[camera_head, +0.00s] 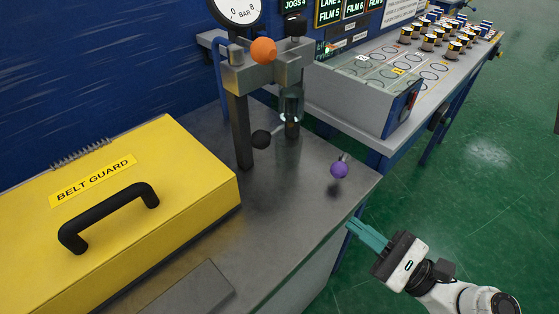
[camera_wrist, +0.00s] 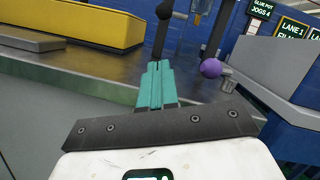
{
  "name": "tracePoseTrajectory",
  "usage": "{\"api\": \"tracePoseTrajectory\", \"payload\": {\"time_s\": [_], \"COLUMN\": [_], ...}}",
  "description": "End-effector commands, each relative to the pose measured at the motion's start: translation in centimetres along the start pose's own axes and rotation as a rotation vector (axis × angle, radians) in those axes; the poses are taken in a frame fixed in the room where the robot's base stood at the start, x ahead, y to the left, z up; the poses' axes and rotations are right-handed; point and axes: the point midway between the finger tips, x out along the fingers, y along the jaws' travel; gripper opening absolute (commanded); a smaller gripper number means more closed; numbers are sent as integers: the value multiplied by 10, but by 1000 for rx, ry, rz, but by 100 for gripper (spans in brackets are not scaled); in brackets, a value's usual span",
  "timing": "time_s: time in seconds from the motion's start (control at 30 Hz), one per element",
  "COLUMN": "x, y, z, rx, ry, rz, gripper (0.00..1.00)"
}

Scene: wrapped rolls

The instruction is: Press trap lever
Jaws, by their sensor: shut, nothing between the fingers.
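Several ball-ended levers or knobs show, and I cannot tell by label which is the trap lever. A purple ball (camera_head: 339,170) on a short metal stem sits near the front right corner of the metal bench; it also shows in the wrist view (camera_wrist: 210,68). An orange ball (camera_head: 263,51) is on the stand under the gauge. A black ball (camera_head: 261,138) sticks out low on the stand. My gripper (camera_head: 353,225), with teal fingers, is shut and empty, off the bench's right edge, below and apart from the purple ball. It points at the bench in the wrist view (camera_wrist: 160,68).
A yellow belt guard (camera_head: 190,165) with a black handle covers the bench's left. A gauge (camera_head: 236,10) tops the stand. A grey box (camera_head: 365,95) and several small rolls (camera_head: 433,40) are on the table behind. Green floor lies open at right.

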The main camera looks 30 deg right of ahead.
Motion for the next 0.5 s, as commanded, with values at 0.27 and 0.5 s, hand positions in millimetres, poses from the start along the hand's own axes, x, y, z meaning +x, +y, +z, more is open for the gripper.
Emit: {"api": "tracePoseTrajectory", "payload": {"time_s": [0.27, 0.5], "x": [-2, 0], "y": [-6, -6], "z": [3, 3], "rx": [49, 47], "ry": [-23, -22], "rz": [-33, -31], "gripper": [0, 0]}}
